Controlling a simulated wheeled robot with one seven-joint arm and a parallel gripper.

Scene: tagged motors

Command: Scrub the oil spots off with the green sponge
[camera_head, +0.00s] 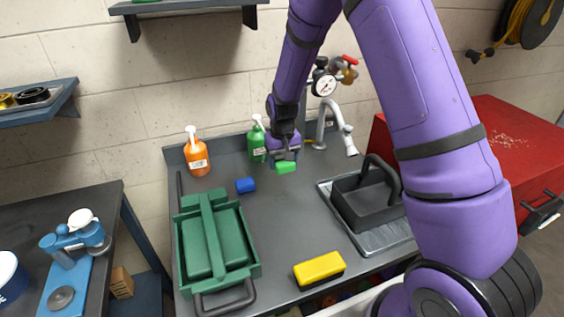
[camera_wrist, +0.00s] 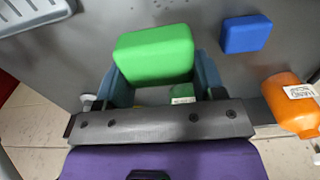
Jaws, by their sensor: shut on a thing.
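The green sponge (camera_head: 286,167) is held in my gripper (camera_head: 284,157) over the back middle of the grey counter (camera_head: 285,230). In the wrist view the green sponge (camera_wrist: 153,52) sits between the two blue-grey fingers of my gripper (camera_wrist: 158,72), which are shut on its sides. It looks raised off the counter, but the height is hard to tell. I can make out no oil spots on the counter in either view.
A blue sponge (camera_head: 245,185) and a yellow sponge (camera_head: 319,270) lie on the counter. A green toolbox (camera_head: 253,272) stands left, a black caddy (camera_head: 362,205) right by a tap (camera_head: 328,112). Orange (camera_head: 196,155) and green (camera_head: 257,142) bottles stand behind. The counter's middle is clear.

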